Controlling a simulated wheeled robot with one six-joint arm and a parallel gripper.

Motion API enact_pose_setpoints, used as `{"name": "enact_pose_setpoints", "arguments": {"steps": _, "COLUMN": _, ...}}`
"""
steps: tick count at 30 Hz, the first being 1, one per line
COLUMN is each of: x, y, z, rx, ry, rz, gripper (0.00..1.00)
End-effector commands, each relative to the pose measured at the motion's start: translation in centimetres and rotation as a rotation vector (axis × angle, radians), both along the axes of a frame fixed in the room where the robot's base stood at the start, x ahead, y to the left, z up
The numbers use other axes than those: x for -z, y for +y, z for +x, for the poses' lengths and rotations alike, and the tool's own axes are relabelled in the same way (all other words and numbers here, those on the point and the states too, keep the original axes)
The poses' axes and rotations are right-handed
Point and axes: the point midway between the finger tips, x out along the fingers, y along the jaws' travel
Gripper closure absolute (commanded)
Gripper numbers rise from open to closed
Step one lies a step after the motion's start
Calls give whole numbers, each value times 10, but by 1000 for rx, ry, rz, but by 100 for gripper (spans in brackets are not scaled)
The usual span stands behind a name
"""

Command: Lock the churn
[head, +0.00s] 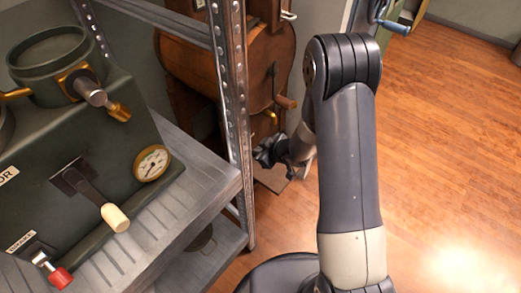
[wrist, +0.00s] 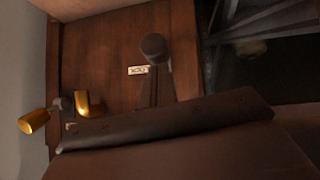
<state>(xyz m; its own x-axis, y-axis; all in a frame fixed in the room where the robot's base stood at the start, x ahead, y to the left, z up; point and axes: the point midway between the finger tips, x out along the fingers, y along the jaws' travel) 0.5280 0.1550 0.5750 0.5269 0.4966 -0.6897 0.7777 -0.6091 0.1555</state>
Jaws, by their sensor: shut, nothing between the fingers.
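The churn is a wooden barrel (head: 232,62) behind the shelf post in the head view. A crank with a wooden grip (head: 286,102) and a brass part (head: 271,117) show on its right side. My gripper (head: 264,155) is shut and empty, low beside the churn's stand, partly in shadow. In the wrist view, a dark lever with a rounded knob (wrist: 153,46) stands in front of a wooden panel (wrist: 105,55). A small pale label (wrist: 138,70) is beside it, too small to read surely. A brass knob (wrist: 34,121) and brass fitting (wrist: 88,103) are at left.
A metal shelf post (head: 232,120) stands between the near shelf and the churn. The shelf (head: 200,185) bears a green machine (head: 60,140) with a gauge, levers and a red knob. Open wooden floor (head: 445,150) lies to the right.

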Motion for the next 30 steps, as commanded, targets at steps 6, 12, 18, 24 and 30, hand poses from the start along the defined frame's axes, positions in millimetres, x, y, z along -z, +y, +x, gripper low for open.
{"name": "enact_pose_setpoints", "arguments": {"steps": 6, "x": 1, "y": 0, "z": 0, "rx": 1, "ry": -3, "rz": 3, "gripper": 100}}
{"name": "enact_pose_setpoints", "arguments": {"steps": 12, "x": 6, "y": -2, "z": -1, "rx": 1, "ry": -24, "rz": 30, "gripper": 100}}
{"name": "enact_pose_setpoints", "arguments": {"steps": 18, "x": 9, "y": -3, "z": -2, "rx": 2, "ry": -47, "rz": 59, "gripper": 100}}
{"name": "enact_pose_setpoints", "arguments": {"steps": 24, "x": 18, "y": -5, "z": -4, "rx": 1, "ry": -86, "rz": 112, "gripper": 100}}
{"name": "enact_pose_setpoints", "arguments": {"steps": 30, "x": 27, "y": -8, "z": -6, "rx": 2, "ry": -151, "rz": 195, "gripper": 100}}
